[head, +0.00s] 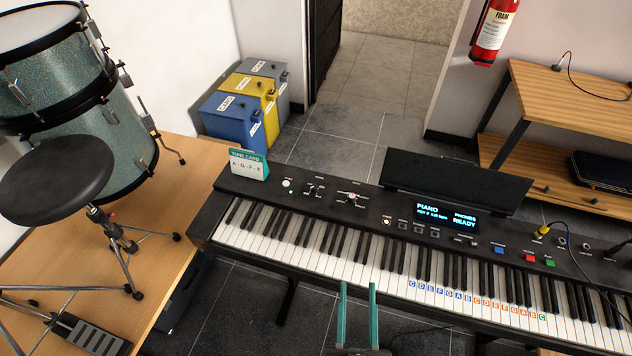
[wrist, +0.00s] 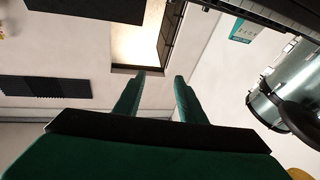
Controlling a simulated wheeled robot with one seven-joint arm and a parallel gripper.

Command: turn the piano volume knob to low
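The black digital piano (head: 330,214) runs across the middle of the head view, its screen reading "PIANO" and "PHONES READY". A knob (head: 351,197) with a pale pointer sits on its panel, left of the screen. It looks like the volume knob, but its small label and exact setting are unreadable. My gripper (head: 358,285) has two green fingers, apart and empty. In the picture they stand below the knob, in front of the keys, not touching the knob. The wrist view shows the spread gripper fingers (wrist: 160,76) too; the knob is not visible there.
A tune card (head: 248,164) stands at the piano's left end. The music rest (head: 455,186) rises behind the screen. A cable plug (head: 543,231) is at the right. A drum stool (head: 55,180) stands left.

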